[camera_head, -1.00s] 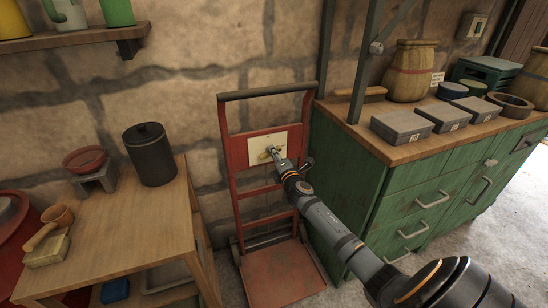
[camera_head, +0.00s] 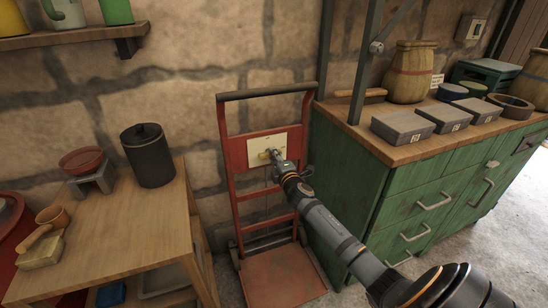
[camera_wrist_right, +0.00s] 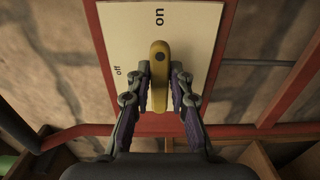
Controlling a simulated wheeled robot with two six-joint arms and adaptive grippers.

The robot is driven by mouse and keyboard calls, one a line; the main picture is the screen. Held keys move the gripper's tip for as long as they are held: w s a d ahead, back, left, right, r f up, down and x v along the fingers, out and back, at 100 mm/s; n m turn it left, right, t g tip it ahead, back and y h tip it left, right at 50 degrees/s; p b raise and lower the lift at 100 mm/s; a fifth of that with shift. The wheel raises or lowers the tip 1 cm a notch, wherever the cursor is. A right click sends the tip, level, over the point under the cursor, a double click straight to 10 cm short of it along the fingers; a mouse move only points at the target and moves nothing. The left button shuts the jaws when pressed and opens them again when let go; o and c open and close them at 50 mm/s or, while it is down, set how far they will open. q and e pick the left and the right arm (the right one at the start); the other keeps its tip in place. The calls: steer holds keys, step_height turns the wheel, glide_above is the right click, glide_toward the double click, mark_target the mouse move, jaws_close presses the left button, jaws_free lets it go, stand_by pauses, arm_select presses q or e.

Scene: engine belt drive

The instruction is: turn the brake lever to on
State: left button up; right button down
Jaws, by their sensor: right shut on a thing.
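The yellow brake lever (camera_wrist_right: 159,66) sits on a cream plate (camera_wrist_right: 125,42) marked "off" at the left and "on" at the top in the wrist view. The lever stands upright in that view, its far end just below the word "on". My right gripper (camera_wrist_right: 160,88) is shut on the lever, one finger on each side. In the head view the plate (camera_head: 288,141) is on a red hand-truck frame, and the lever (camera_head: 264,155) shows small beside my right gripper (camera_head: 274,153). My left gripper is not in view.
The red hand truck (camera_head: 235,190) stands against the stone wall. A green cabinet (camera_head: 400,207) stands close on its right, under my right arm. A wooden table (camera_head: 120,235) with a dark canister (camera_head: 149,157) is on the left.

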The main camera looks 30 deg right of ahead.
steer(key=c, duration=1.2)
jaws_free()
steer(key=v, duration=1.2)
